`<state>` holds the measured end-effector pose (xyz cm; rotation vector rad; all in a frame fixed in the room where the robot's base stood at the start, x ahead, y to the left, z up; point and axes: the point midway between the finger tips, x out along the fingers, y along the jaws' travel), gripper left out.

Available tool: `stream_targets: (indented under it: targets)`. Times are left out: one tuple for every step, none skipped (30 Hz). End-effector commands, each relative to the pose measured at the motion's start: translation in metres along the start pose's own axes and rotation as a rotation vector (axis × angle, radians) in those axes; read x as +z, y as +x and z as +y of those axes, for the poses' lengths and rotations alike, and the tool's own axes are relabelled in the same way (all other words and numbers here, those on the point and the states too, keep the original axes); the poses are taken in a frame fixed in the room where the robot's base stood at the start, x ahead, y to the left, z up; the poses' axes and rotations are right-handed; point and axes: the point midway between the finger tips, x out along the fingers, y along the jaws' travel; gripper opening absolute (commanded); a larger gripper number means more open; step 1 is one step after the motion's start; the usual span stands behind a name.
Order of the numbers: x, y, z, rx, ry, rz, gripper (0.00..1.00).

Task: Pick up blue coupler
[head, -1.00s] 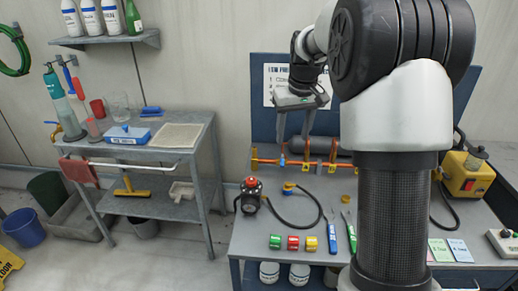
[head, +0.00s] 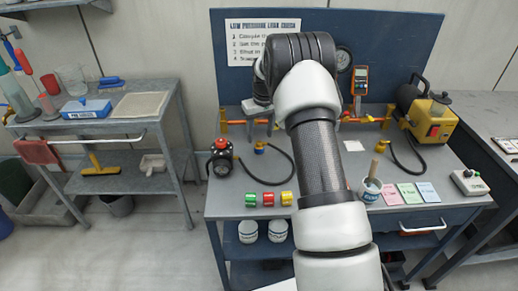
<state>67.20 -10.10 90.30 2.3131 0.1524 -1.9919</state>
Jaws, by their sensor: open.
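A black hose lies curved on the bench, and a small blue and yellow fitting (head: 260,147) sits at its left end. This fitting may be the blue coupler, but it is too small to be sure. My gripper (head: 261,128) is open and points down near the brass pipe (head: 235,122) at the back of the bench. In the picture it is just above the fitting. It appears empty, and I cannot tell its depth gap. My arm hides the middle of the pipe and part of the bench.
A black and red device (head: 221,160) stands left of the hose. Green, red and yellow blocks (head: 268,199) line the front. A blue panel (head: 393,35) rises behind.

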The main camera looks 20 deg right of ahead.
Motion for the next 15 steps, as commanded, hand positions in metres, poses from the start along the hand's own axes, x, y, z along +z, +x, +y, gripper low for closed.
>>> stream_targets:
  targets:
    - [0.0,0.005,0.0,0.0,0.0,0.0,0.51]
    - [0.0,0.007,0.0,0.0,0.0,0.0,0.51]
    - [0.0,0.008,0.0,0.001,0.0,0.001,0.51]
    - [-0.001,0.009,0.0,0.001,0.0,0.001,0.51]
    - [-0.001,0.011,0.0,0.001,0.0,0.001,0.51]
    - [-0.001,0.015,0.0,0.001,0.0,0.001,0.51]
    - [-0.001,0.019,0.0,0.0,-0.001,0.0,0.51]
    - [-0.001,0.024,0.0,0.0,-0.001,-0.001,0.51]
    - [-0.001,0.03,0.0,0.0,-0.001,-0.002,0.51]
    - [-0.002,0.035,0.0,0.0,-0.001,-0.002,0.51]
    - [-0.002,0.04,0.0,-0.001,-0.001,-0.002,0.51]
    - [-0.002,0.046,0.0,-0.002,-0.001,-0.002,0.51]
    - [-0.002,0.05,-0.001,-0.002,-0.001,-0.002,0.51]
    - [-0.002,0.054,-0.001,-0.002,-0.001,-0.003,0.51]
    - [-0.002,0.058,-0.001,-0.002,-0.001,-0.003,0.51]
